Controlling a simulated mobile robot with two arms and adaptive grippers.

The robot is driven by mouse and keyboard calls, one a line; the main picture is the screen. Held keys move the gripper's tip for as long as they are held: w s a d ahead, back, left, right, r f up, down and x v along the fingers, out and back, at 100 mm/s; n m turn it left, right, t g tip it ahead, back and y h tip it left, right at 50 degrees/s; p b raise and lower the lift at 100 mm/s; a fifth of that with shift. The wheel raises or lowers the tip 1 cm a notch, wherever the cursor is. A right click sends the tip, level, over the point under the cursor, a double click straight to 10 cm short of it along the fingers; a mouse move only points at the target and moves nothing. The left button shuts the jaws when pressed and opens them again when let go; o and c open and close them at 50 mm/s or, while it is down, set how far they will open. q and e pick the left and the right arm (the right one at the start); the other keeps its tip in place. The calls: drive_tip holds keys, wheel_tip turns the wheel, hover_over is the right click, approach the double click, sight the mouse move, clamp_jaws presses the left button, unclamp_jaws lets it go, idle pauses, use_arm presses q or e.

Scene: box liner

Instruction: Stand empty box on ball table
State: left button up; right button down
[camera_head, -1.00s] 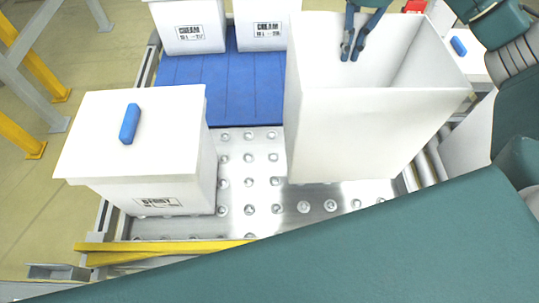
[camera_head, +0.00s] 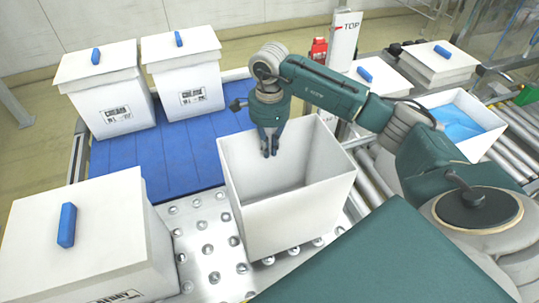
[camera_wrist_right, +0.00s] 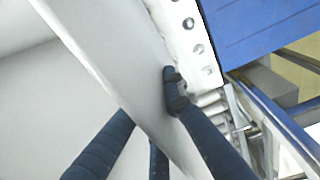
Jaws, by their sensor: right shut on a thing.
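The empty white box (camera_head: 300,214) is open at the top and upright in the head view. It is over the right part of the silver ball table (camera_head: 207,250); I cannot tell whether its bottom touches the balls. My right gripper (camera_head: 269,150) is shut on the box's far wall, near its top edge. In the right wrist view, my right gripper's dark fingers (camera_wrist_right: 150,105) lie on both sides of the white box wall (camera_wrist_right: 125,65). My left gripper is not in view.
A lidded white box (camera_head: 105,235) stands left on the ball table. Two lidded boxes (camera_head: 118,98) (camera_head: 188,83) stand behind, by the blue surface (camera_head: 150,160). On the right are an open box with blue liner (camera_head: 460,120), more lidded boxes (camera_head: 440,62) and rollers (camera_head: 515,150).

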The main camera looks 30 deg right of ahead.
wheel_tip(320, 180, down, 4)
drive_tip(key=shift+f+p, duration=0.1)
drive_tip(key=shift+p, duration=0.3)
drive_tip(key=shift+f, duration=0.1)
drive_tip(key=c, duration=1.9)
unclamp_jaws()
drive_tip(key=shift+o, duration=0.2)
